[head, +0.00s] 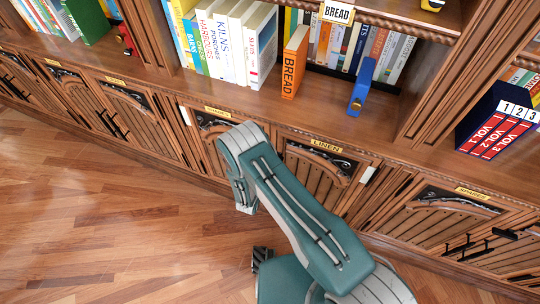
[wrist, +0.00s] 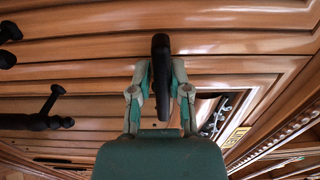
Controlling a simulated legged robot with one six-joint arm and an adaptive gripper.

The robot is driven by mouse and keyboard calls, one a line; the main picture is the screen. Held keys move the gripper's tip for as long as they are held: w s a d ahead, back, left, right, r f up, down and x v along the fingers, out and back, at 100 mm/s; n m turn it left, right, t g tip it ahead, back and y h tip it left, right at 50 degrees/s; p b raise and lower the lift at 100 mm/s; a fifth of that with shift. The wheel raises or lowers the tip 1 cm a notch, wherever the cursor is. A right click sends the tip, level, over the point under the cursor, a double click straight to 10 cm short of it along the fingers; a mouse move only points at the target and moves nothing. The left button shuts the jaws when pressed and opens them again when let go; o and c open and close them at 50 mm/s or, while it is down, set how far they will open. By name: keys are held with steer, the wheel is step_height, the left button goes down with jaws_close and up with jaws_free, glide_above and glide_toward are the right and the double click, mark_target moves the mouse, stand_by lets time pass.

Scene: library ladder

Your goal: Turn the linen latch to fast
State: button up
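The yellow LINEN label (head: 327,145) sits above a slatted cabinet door (head: 305,172) in the head view, partly behind my arm. In the wrist view, my gripper (wrist: 160,83) has its two fingers close on either side of an upright black bar (wrist: 161,50), which looks like the latch lever. The fingers appear to press on the bar from both sides. The bar stands out in front of brown wooden slats (wrist: 90,105). My gripper's tips are hidden behind my arm in the head view, so I cannot see the latch there.
Black handle fittings (wrist: 45,115) stick out at the left of the wrist view. A SPANISH-labelled door (head: 472,190) with black bars is at the right. The wooden floor (head: 90,220) is clear.

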steer(key=shift+o, duration=0.9)
steer(key=shift+a, duration=0.1)
steer(key=shift+s, duration=0.1)
steer(key=shift+s, duration=0.3)
steer(key=v, duration=1.1)
steer(key=shift+a, duration=0.15)
steer(key=shift+s, duration=0.1)
